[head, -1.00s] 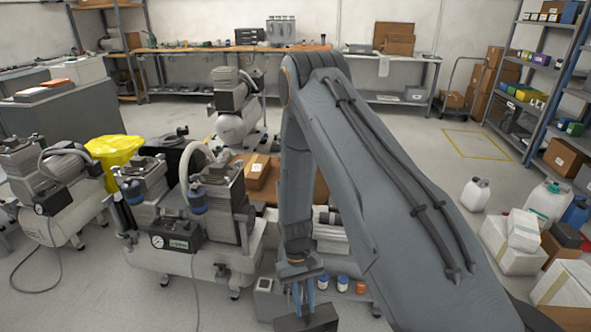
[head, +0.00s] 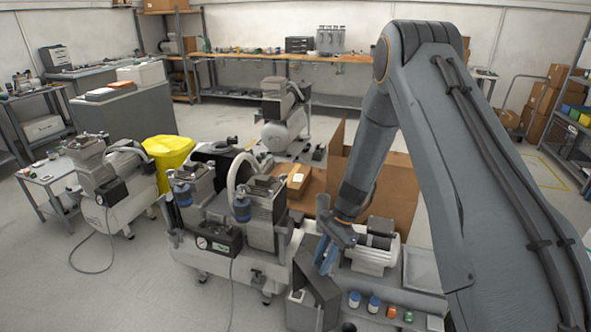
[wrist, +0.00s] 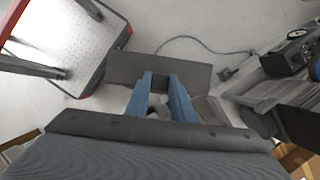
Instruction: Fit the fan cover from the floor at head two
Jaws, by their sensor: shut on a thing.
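My gripper (head: 328,256) is shut on a dark grey, angular sheet-like part, which looks like the fan cover (head: 316,290). It is held tilted in front of the cart, to the right of the near twin-head compressor. In the wrist view my two blue fingers (wrist: 161,84) meet the cover's flat dark face (wrist: 128,68), with the floor beyond. The near compressor (head: 200,258) has two heads side by side, a left one (head: 188,198) and a right one (head: 266,210). I cannot tell which is head two. The compressor's side also shows at the right of the wrist view (wrist: 285,68).
A low cart (head: 405,297) with small jars stands close behind the cover. An open cardboard box (head: 398,185) is behind it. Another compressor (head: 120,200) and a yellow bag (head: 168,160) are at left. A red-framed cart (wrist: 115,30) shows in the wrist view. Cables lie on the floor.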

